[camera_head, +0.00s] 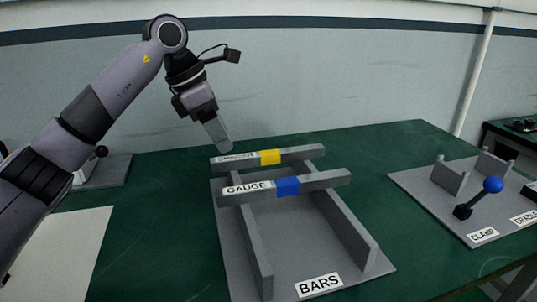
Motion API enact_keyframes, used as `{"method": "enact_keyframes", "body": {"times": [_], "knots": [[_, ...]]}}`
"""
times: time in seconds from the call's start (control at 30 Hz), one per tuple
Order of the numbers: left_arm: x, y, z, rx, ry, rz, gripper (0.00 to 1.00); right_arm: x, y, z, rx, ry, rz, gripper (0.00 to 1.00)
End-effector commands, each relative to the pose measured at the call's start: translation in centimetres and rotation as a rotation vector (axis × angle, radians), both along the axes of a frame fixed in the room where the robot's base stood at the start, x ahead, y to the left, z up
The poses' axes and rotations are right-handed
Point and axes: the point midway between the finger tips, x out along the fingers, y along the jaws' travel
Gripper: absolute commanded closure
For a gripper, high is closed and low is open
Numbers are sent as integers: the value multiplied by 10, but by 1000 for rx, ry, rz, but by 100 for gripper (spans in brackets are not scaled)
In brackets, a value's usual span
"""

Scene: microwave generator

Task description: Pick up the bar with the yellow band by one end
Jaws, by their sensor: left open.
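The bar with the yellow band (300,153) lies across the far part of a grey rack (295,238) labelled BARS. Its yellow band (270,157) is near its middle, and a label sits on its left part. A second bar with a blue band (325,181), labelled GAUGE, lies across the same rack, nearer to me. My left gripper (220,137) points down just above and behind the left end of the yellow-banded bar, apart from it as far as I can see. It is open and holds nothing visible. My right gripper is not in view.
A grey plate (415,189) with a blue-knobbed lever (492,185), labelled CLAMP and CRADLE, stands at the right. A white sheet (75,255) lies at the left. Green table (175,215) is bare around the rack. A wall stands behind.

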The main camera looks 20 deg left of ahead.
Motion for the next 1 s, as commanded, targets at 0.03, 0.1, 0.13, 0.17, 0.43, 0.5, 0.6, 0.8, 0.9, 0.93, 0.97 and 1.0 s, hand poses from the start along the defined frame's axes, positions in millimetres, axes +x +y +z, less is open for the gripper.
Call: {"method": "enact_keyframes", "body": {"times": [0.03,0.1,0.13,0.17,0.43,0.5,0.6,0.8,0.9,0.93,0.97,1.0], "knots": [[1,-2,-6,0,3,-2,45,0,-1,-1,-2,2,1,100],[4,-5,-13,-1,3,-2,45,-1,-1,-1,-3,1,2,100],[6,-7,-17,-1,3,-2,45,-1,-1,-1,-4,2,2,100],[8,-9,-21,-1,3,-2,45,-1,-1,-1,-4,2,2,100],[17,-19,-50,-1,2,-3,45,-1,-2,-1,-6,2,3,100],[18,-19,-52,-1,0,-2,45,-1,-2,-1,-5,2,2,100],[18,-19,-51,-1,0,-2,45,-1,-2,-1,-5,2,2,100],[18,-19,-51,0,0,-2,84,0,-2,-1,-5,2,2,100],[18,-19,-51,0,0,-2,100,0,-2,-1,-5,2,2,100],[18,-19,-50,-1,-2,-2,100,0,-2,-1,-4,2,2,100],[18,-19,-50,-1,-2,-2,100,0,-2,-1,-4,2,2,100],[18,-19,-50,-1,-2,-2,100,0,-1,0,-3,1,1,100]]}}
